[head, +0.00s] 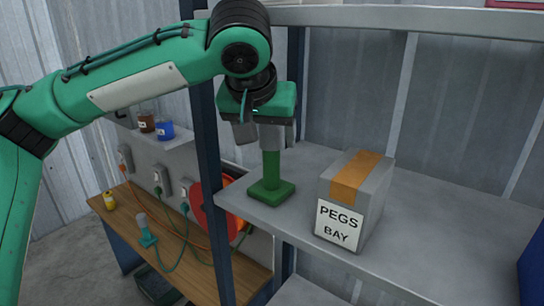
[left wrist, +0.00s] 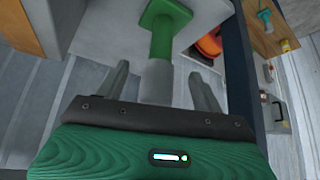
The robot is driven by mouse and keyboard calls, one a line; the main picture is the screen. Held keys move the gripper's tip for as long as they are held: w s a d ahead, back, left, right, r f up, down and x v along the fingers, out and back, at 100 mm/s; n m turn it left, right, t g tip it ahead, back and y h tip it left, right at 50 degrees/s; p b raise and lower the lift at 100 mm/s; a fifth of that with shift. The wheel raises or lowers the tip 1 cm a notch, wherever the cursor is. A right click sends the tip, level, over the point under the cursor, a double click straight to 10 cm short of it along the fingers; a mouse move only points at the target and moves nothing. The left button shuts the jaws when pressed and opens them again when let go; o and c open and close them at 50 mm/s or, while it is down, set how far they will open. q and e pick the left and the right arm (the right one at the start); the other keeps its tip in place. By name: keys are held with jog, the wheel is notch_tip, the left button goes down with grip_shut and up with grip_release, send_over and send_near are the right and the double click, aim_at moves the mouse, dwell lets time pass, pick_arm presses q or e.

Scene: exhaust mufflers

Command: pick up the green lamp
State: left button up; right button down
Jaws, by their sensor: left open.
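The green lamp (head: 271,175) stands upright on the grey shelf (head: 305,222), with a square green base, a green stem and a pale grey top. In the left wrist view the lamp (left wrist: 162,32) points its grey top toward my gripper. My left gripper (head: 266,138) is above the base at the lamp's upper end. Its two fingers are open, one on each side of the grey top, with gaps showing in the left wrist view (left wrist: 160,85). The gripper body partly hides the lamp's top in the head view. My right gripper is not in view.
A grey box (head: 355,200) labelled "PEGS BAY" stands right of the lamp. A dark blue post (head: 208,160) rises just left, and an upper shelf (head: 400,17) is overhead. A wooden bench (head: 185,245) below holds a smaller green-based object (head: 147,238) with a cable.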

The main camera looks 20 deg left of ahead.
aim_at(271, 158)
pick_arm(q)
jog(key=shift+w+p, duration=0.2)
jog(key=shift+p, duration=0.2)
jog(key=shift+w+a+f+p, duration=0.1)
jog(key=shift+w+f+p, duration=0.75)
jog(key=shift+w, duration=0.1)
jog(key=x, duration=0.2)
jog(key=shift+w+f+p, duration=0.1)
jog(key=shift+f+p, duration=0.2)
jog(key=shift+p, duration=0.1)
jog(key=shift+c, duration=0.4)
jog(key=c, duration=1.2)
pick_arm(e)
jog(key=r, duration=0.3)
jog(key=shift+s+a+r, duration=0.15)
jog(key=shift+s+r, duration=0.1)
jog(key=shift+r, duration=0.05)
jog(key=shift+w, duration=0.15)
